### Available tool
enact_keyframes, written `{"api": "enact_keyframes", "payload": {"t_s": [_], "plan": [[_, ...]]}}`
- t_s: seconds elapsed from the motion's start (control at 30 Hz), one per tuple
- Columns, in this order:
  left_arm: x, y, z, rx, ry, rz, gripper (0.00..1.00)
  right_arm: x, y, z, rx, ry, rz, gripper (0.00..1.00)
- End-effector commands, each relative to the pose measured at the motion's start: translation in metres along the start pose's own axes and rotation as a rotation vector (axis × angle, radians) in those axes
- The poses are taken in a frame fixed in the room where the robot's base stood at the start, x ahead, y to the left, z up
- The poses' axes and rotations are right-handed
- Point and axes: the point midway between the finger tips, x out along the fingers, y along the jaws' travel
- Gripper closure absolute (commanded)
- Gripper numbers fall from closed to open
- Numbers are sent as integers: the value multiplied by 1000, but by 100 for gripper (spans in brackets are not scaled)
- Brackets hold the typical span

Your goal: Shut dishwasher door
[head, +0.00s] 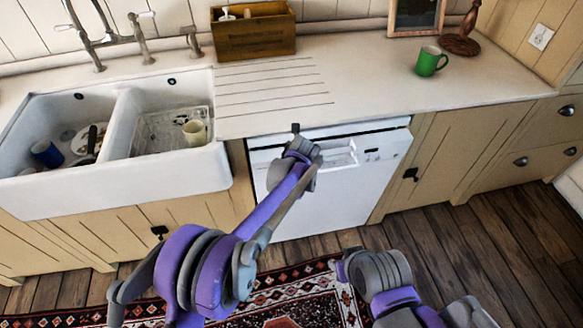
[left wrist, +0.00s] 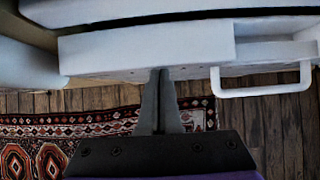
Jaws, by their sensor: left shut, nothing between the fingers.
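The white dishwasher door (head: 345,185) stands upright under the counter in the head view, with a control panel and handle along its top. A dark line runs between its top edge and the counter; I cannot tell whether it is fully shut. In the left wrist view the door's top part (left wrist: 150,48) and its white handle (left wrist: 262,92) show close up. My left gripper (head: 295,128) is shut and empty at the door's upper left; its fingertips (left wrist: 160,74) are at the panel's edge, contact unclear. My right arm shows low in the head view, but its fingers do not.
The counter (head: 370,90) juts above the door, with a green mug (head: 431,61) and a wooden box (head: 253,30) on it. A white double sink (head: 65,185) is at the left. Cabinets (head: 455,150) flank the door. A patterned rug (head: 310,290) lies on the wooden floor.

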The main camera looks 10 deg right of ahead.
Motion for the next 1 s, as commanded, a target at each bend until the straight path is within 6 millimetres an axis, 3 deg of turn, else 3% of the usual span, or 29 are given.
{"api": "enact_keyframes", "payload": {"t_s": [0.67,0.77,1.0], "plan": [[1,-1,6,0,1,0,100,-1,0,-1,0,0,0,56],[-8,-2,6,0,1,-1,100,-1,0,0,0,0,0,56],[-55,-1,6,1,1,-1,100,0,0,0,0,0,0,56]]}}
